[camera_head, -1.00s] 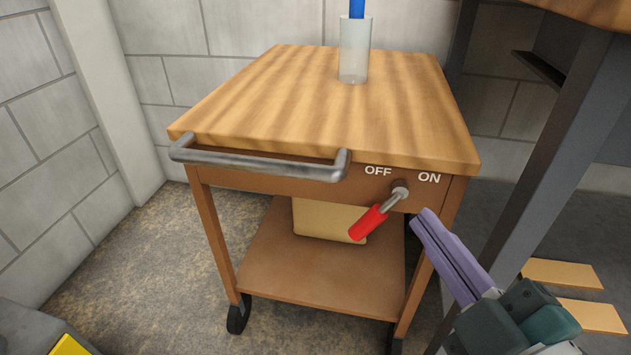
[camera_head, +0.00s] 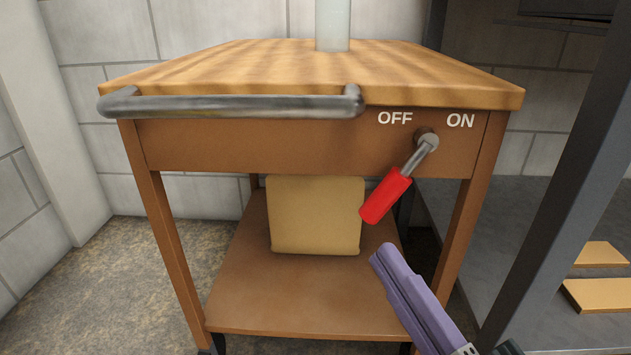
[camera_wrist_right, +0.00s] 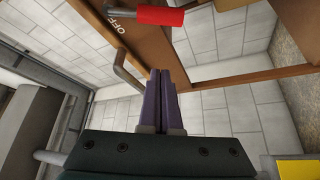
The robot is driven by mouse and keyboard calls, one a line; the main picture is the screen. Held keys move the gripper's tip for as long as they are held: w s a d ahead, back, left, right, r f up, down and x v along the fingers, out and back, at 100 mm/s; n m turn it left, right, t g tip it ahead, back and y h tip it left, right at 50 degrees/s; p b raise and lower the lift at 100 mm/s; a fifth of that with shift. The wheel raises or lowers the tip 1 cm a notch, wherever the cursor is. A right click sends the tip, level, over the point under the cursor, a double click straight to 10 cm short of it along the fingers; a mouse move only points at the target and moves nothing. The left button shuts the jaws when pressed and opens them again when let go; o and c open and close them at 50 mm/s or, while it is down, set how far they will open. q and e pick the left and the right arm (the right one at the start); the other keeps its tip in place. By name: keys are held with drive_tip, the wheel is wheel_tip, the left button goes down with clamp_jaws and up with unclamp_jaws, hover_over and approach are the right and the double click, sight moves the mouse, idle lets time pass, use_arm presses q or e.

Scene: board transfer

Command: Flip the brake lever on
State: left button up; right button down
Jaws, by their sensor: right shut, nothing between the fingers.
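The brake lever (camera_head: 388,192) has a red grip on a metal shaft. It is mounted on the front apron of a wooden cart (camera_head: 300,145), beneath the printed words OFF and ON. The lever hangs down and to the left, with its grip on the OFF side. My right gripper (camera_head: 380,255) has purple fingers, shut and empty, just below the red grip and apart from it. In the right wrist view the shut fingers (camera_wrist_right: 160,78) point toward the cart, with the red grip (camera_wrist_right: 158,15) beyond their tips. My left gripper is not in view.
A metal handle bar (camera_head: 235,106) juts from the cart's front left. A clear cylinder (camera_head: 332,25) stands on the cart top. A tan box (camera_head: 315,215) sits on the lower shelf. A dark metal frame (camera_head: 560,180) stands to the right, with light wooden boards (camera_head: 600,295) beside it.

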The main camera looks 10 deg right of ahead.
sight(377, 210)
drive_tip(key=b+x, duration=0.4)
drive_tip(key=x, duration=0.6)
drive_tip(key=shift+w+a+f, duration=0.1)
drive_tip(key=shift+w, duration=0.15)
drive_tip(key=d, duration=0.1)
drive_tip(key=d+f+b, duration=0.1)
drive_tip(key=d+f, duration=0.1)
drive_tip(key=shift+s+b, duration=0.3)
drive_tip(key=shift+s+d, duration=0.1)
drive_tip(key=shift+d, duration=0.3)
drive_tip(key=shift+a, duration=0.15)
drive_tip(key=shift+d+f+n+p, duration=0.1)
drive_tip(key=shift+d+n+p, duration=0.15)
drive_tip(key=shift+n+p, duration=0.2)
